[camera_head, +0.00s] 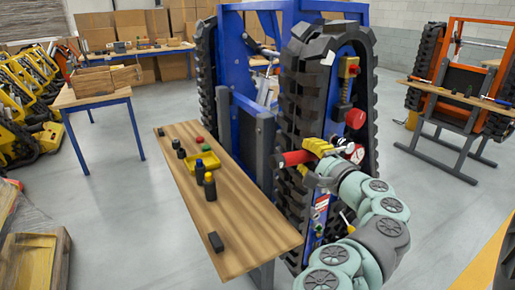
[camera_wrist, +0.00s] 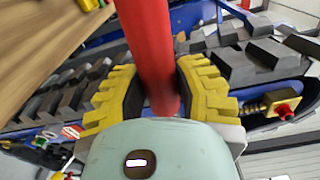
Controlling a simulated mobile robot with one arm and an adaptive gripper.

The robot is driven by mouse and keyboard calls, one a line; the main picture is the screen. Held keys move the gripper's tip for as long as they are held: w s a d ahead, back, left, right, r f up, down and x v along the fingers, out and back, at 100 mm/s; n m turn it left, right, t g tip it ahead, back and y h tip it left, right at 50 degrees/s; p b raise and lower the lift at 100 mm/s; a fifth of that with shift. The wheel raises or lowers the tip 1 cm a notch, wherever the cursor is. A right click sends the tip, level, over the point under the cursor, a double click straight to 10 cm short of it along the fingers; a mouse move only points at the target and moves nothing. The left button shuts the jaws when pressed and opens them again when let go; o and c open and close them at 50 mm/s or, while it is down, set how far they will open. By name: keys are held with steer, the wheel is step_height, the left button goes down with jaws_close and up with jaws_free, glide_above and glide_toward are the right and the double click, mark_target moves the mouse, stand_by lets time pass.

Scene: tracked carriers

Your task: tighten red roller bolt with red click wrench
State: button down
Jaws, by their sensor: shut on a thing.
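The red click wrench shows as a red handle (camera_head: 295,158) sticking out to the left of my gripper (camera_head: 319,148) in the head view. In the wrist view the red handle (camera_wrist: 147,45) runs between the two yellow-padded fingers of my gripper (camera_wrist: 160,92), which are shut on it. The wrench's working end is not clear in either view. A red round roller (camera_head: 355,118) sits on the side of the near black track, just above and right of my gripper. A second red and white round part (camera_head: 356,153) is close beside the gripper. I cannot tell which bolt the wrench touches.
The blue carrier frame (camera_head: 232,60) and its black tracks (camera_head: 302,80) stand close around my gripper. A wooden bench (camera_head: 235,220) with bottles and a yellow tray (camera_head: 198,162) lies to the left. An orange carrier (camera_head: 475,75) stands at the right. Grey floor between is clear.

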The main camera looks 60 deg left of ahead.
steer(key=shift+s+f, duration=0.15)
steer(key=shift+f, duration=0.1)
steer(key=shift+a+f+n+b, duration=0.1)
steer(key=shift+f+n+b, duration=0.5)
steer(key=shift+n+b, duration=0.35)
steer(key=shift+f+n+b, duration=0.35)
steer(key=shift+f+b, duration=0.35)
steer(key=shift+b, duration=0.4)
steer(key=shift+f, duration=0.1)
steer(key=shift+f+n+b, duration=0.55)
steer(key=shift+n+b, duration=0.05)
steer(key=shift+b, duration=0.55)
steer(key=shift+f, duration=0.1)
steer(key=shift+w+f+n+b, duration=0.25)
steer(key=shift+f+n+b, duration=0.3)
steer(key=shift+b, duration=0.6)
